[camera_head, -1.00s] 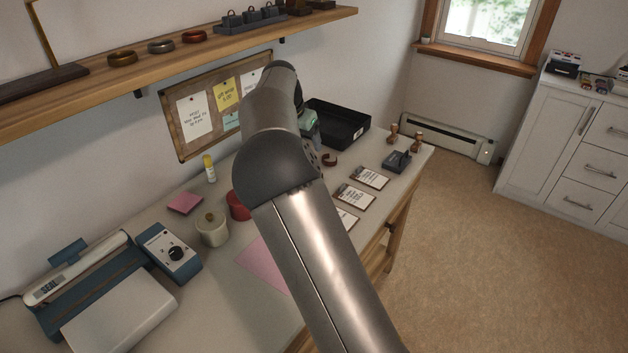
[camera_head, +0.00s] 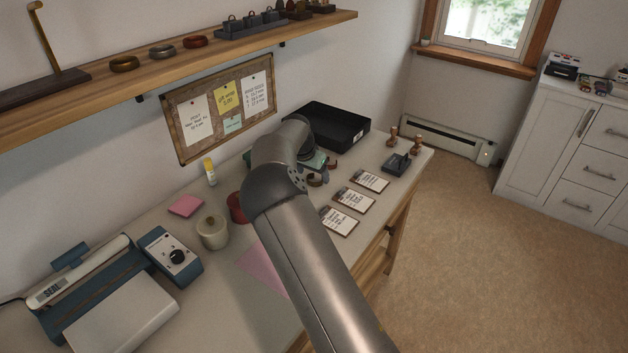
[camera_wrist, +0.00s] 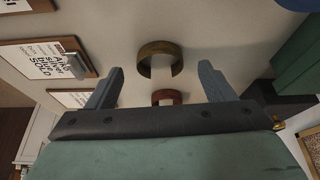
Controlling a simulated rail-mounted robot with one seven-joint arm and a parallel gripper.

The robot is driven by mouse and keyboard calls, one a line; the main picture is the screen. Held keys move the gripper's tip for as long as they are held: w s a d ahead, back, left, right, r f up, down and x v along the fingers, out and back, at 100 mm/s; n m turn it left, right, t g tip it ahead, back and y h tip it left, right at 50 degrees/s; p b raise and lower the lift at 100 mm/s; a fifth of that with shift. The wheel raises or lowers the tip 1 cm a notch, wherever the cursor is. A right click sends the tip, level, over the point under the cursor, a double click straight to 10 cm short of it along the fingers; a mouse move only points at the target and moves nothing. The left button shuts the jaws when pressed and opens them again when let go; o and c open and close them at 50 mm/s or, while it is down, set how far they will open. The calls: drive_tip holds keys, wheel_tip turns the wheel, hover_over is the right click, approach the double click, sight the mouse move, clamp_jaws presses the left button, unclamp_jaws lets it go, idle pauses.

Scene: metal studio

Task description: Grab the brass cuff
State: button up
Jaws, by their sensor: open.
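The brass cuff (camera_wrist: 160,49) is a dull gold open band. In the wrist view it stands between and slightly beyond the tips of my gripper (camera_wrist: 161,69), apart from both fingers. My gripper is open and empty. A reddish copper cuff (camera_wrist: 167,96) lies behind it, also seen between the fingers. In the head view a cuff, seemingly the brass one (camera_head: 316,180), shows beside my gripper, whose fingers are mostly hidden by my arm.
Clipped cards (camera_head: 352,199) lie to the right of the cuffs. A black tray (camera_head: 362,131) stands behind. A stamp pad (camera_head: 396,163) and wooden stamps are at the far right. Three bands, including a silver one (camera_head: 162,51), rest on the shelf (camera_head: 205,62).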

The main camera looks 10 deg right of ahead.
drive_tip(key=shift+x, duration=1)
drive_tip(key=shift+c, duration=0.4)
drive_tip(key=c, duration=1)
drive_tip(key=shift+r, duration=0.1)
